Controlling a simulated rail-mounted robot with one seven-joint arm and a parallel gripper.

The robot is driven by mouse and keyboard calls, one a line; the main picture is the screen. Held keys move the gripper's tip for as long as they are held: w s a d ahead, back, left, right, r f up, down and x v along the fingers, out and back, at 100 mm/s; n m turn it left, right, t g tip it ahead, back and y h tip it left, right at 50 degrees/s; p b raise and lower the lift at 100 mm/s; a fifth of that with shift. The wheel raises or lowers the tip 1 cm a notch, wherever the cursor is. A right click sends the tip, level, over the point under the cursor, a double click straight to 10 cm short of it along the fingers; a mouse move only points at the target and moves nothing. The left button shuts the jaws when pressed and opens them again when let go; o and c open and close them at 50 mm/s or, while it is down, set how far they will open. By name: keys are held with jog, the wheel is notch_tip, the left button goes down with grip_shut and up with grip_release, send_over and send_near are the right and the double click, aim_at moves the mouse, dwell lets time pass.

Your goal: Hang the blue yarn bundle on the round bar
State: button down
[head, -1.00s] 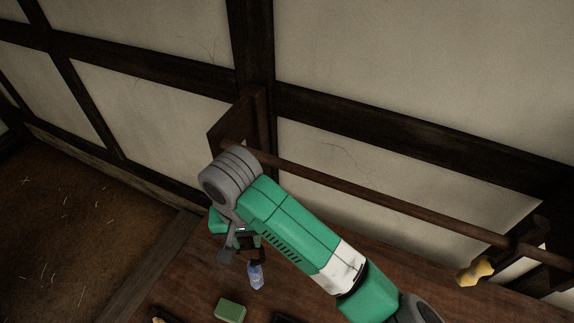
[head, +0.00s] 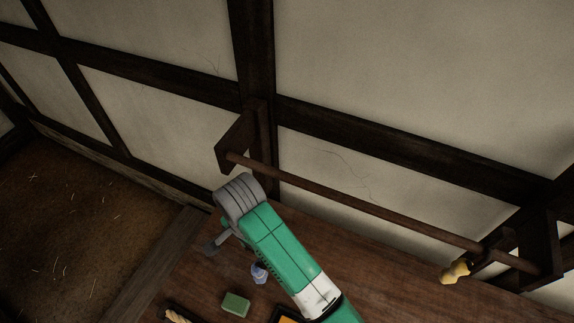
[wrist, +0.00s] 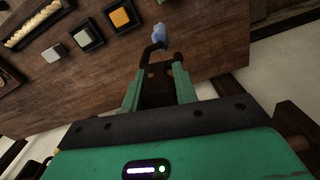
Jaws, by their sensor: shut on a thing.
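The blue yarn bundle (head: 259,273) shows beside my green arm link in the head view, partly covered by it. In the wrist view the bundle (wrist: 159,34) is pale blue, at the end of a dark curved hook-like piece (wrist: 151,51). My gripper (wrist: 160,72) is shut on this dark piece, with the bundle beyond the fingertips. The fingers are hidden behind my arm in the head view. The round bar (head: 360,205) is a brown rod along the wall, held by dark wooden brackets. The bundle is apart from the bar.
The wooden table (head: 330,235) holds a green block (head: 235,304), an orange item (wrist: 120,17) in a dark holder, and a tray with pale yellow rope (wrist: 35,22). The bar's middle is clear.

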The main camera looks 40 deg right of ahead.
jog(key=shift+a+r+m+p, duration=0.1)
jog(key=shift+r+m+p, duration=0.2)
jog(key=shift+m+p, duration=0.65)
jog(key=m, duration=0.2)
jog(key=shift+f+m, duration=0.35)
jog(key=shift+m+b, duration=0.3)
jog(key=shift+m, duration=0.9)
jog(key=m, duration=0.9)
jog(key=w+d+r, duration=0.4)
jog(key=d+r, duration=0.3)
jog(key=r, duration=0.4)
jog(key=shift+d+r, duration=0.25)
jog(key=shift+r, duration=0.1)
jog(key=shift+w, duration=0.1)
